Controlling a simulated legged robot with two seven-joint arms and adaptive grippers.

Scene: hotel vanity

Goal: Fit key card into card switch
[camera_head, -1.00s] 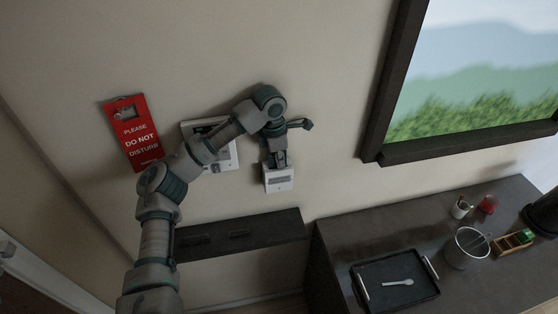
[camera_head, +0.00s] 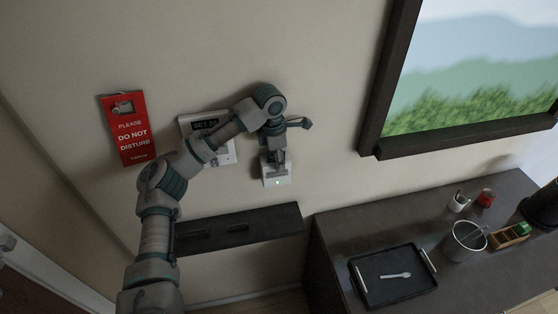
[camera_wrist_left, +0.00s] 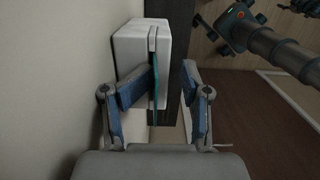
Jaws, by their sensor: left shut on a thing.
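The white card switch (camera_head: 277,180) is fixed to the wall, with a small light showing on its face. In the left wrist view it is a white box (camera_wrist_left: 140,45) with a narrow vertical slot. The key card (camera_wrist_left: 157,88) is a thin teal-edged sheet seen almost edge-on. Its far end meets the slot; how deep it sits is hard to tell. My left gripper (camera_head: 274,158) is at the top of the switch. In the wrist view its fingers (camera_wrist_left: 169,80) are on either side of the card, holding it. My right gripper does not show.
A wall panel with a display (camera_head: 206,124) is partly behind my left arm. A red door sign (camera_head: 131,130) hangs to the left. A dark shelf (camera_head: 255,226) is below the switch. A framed picture (camera_head: 480,65) and a counter with a tray (camera_head: 365,300) are at right.

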